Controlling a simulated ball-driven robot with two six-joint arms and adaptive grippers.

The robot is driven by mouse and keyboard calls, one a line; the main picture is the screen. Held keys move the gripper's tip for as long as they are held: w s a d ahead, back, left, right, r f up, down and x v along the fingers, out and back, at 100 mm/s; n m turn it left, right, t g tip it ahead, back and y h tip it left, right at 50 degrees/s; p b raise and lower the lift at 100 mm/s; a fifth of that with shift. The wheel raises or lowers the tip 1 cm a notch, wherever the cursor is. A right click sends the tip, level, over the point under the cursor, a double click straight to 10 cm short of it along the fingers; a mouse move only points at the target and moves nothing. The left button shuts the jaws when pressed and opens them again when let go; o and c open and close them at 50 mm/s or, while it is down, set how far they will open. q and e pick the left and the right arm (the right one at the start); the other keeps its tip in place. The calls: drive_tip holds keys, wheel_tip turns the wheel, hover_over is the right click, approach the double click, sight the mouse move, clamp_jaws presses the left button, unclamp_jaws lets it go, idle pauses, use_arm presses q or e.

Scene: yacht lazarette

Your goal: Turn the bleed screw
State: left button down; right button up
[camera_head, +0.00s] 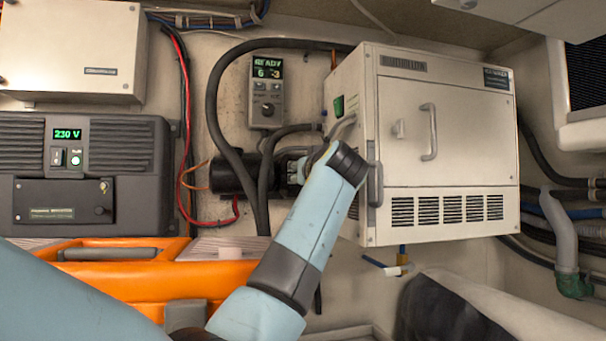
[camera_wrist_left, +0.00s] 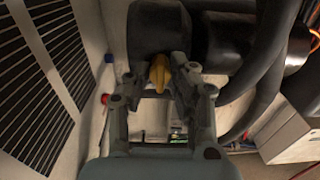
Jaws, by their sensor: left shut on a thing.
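The bleed screw appears to be the small yellow winged piece (camera_wrist_left: 160,74) on the front of a dark cylindrical fitting (camera_wrist_left: 157,27) in the left wrist view. My left gripper (camera_wrist_left: 163,80) has its two fingers on either side of this yellow piece and is shut on it. In the head view my left gripper (camera_head: 293,172) reaches in beside the left side of the white cabinet, at the black cylinder (camera_head: 232,174). My right gripper is in neither view.
The white cabinet (camera_head: 448,130) with a door handle stands right of the gripper. Black hoses (camera_head: 213,100) curve close around the cylinder. A control panel reading READY (camera_head: 266,92) is above. An orange case (camera_head: 130,275) and a dark 230 V unit (camera_head: 85,170) are at left.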

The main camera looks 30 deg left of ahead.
use_arm(q)
drive_tip(key=shift+f, duration=0.15)
drive_tip(key=c, duration=1.2)
unclamp_jaws()
drive_tip(key=v, duration=0.7)
drive_tip(key=shift+s+d, duration=0.15)
drive_tip(key=shift+s, duration=0.05)
